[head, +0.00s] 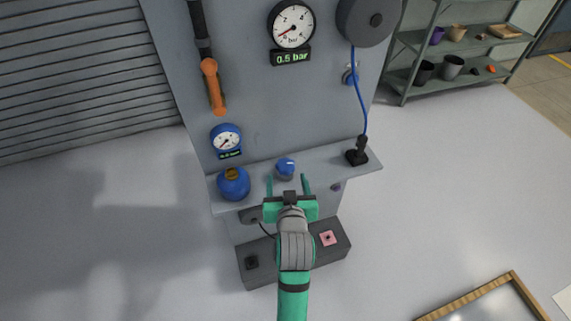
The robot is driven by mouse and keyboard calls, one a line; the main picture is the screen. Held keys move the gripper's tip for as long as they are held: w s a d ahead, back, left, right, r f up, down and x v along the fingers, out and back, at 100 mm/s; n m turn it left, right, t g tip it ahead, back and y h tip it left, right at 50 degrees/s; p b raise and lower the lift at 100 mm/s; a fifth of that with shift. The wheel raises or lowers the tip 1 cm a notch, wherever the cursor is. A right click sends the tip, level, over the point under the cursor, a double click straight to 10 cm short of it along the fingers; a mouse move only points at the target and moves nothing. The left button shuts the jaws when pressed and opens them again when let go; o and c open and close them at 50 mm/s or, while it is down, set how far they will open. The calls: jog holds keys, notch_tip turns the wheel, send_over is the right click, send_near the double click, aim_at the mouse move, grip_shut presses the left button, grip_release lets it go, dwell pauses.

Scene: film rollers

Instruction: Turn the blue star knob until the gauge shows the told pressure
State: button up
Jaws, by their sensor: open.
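A round white gauge (291,25) with a red needle hangs high on the grey panel. The green display (290,57) below it reads 0.5 bar. A blue knob (285,166) with a pale top sits on the panel's ledge; its star shape is too small to make out. My green gripper (287,181) is open and empty. Its two fingers point toward the knob on the ledge, one to each side in the picture. I cannot tell whether they touch it.
A blue gauge (226,138) and blue round body (233,183) stand left of the knob. A black joystick-like part (357,153) with a blue cable stands right. An orange-handled lever (212,85) hangs on the panel. A dark box (338,246) lies below the ledge.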

aim_at(286, 166)
jog(key=x, duration=1)
jog(key=shift+w+f, duration=0.25)
jog(key=c, duration=1.1)
